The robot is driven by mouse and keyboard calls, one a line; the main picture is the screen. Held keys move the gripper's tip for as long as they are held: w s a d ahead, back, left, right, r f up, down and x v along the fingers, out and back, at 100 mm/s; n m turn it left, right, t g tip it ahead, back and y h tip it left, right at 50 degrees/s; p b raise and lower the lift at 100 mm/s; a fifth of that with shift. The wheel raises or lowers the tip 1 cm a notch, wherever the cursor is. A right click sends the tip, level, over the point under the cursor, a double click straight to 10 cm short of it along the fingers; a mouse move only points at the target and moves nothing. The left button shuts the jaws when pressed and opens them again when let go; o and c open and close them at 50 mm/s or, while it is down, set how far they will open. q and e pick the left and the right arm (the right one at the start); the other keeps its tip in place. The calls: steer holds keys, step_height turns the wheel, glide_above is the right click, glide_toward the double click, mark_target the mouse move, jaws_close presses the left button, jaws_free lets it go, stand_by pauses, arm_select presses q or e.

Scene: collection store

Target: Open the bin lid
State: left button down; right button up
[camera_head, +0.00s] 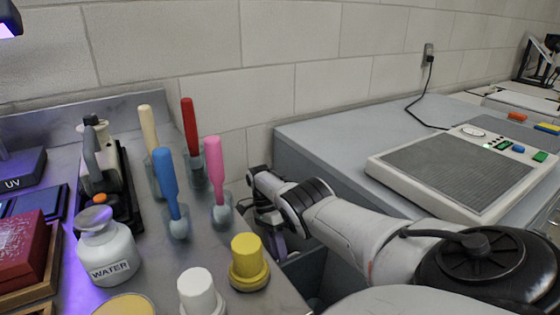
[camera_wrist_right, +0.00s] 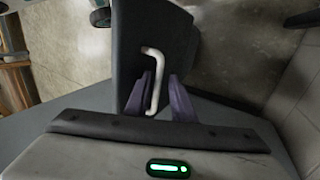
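The bin (camera_head: 308,276) is a dark grey box in the gap between the left bench and the right table, mostly hidden by my right arm in the head view. In the right wrist view a dark panel (camera_wrist_right: 130,40), seemingly its lid, carries a white bar handle (camera_wrist_right: 154,62). My right gripper (camera_wrist_right: 160,98) has its two purple fingers apart, with the handle running between them; contact is not clear. In the head view my right gripper (camera_head: 272,225) points down by the bin, its fingertips partly hidden. My left gripper is not in view.
The metal bench (camera_head: 120,135) at left holds a white water bottle (camera_head: 107,250), several coloured-handled tools in jars, and a yellow-capped jar (camera_head: 249,262) close to my right gripper. A grey table (camera_head: 330,140) with a flat device (camera_head: 460,170) stands at right.

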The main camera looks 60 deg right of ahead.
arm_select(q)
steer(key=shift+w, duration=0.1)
arm_select(e)
steer(key=shift+w+d+r, duration=0.1)
steer(key=shift+d+r, duration=0.1)
steer(key=shift+r, duration=0.1)
